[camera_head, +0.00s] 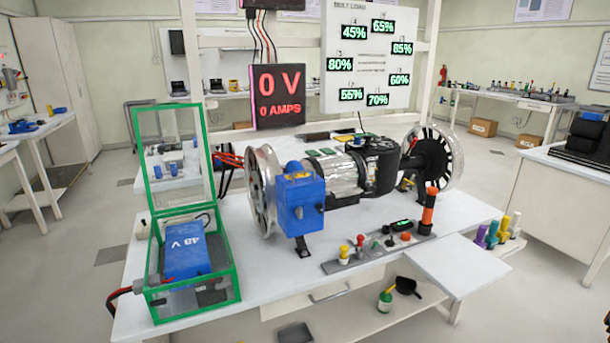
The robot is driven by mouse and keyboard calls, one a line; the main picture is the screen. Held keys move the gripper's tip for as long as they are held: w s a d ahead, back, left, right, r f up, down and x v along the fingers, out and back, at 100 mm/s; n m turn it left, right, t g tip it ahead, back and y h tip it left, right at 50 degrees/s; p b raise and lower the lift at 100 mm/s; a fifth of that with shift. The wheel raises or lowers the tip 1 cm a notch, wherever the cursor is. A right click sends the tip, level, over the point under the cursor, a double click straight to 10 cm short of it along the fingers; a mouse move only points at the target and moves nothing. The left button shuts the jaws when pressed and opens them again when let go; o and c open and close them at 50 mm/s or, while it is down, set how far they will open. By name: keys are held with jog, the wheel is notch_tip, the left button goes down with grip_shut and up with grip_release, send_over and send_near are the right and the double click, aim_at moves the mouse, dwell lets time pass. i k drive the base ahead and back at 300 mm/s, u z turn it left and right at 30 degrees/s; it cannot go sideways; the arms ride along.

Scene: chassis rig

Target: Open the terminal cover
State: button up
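A clear box with a green frame (236,262) stands at the left of the white bench. Its clear green-framed lid (206,150) stands upright at the back edge, raised off the box. A blue 48 V battery (187,252) sits inside, with a red and black cable at the lower left. A blue box-shaped housing (299,205) with a black marking sits at the near end of the motor assembly (340,175); it looks closed. No label tells me which part is the terminal cover.
The bench (262,285) has a control strip (378,250) with coloured knobs and an orange-black handle (427,212) at front right. Large wheels (432,160) flank the motor. A display (279,95) reads 0 V, 0 AMPS. A bare shelf (458,265) juts out at right; open floor lies beyond.

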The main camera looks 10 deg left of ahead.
aim_at(302, 184)
jog(key=i, duration=1)
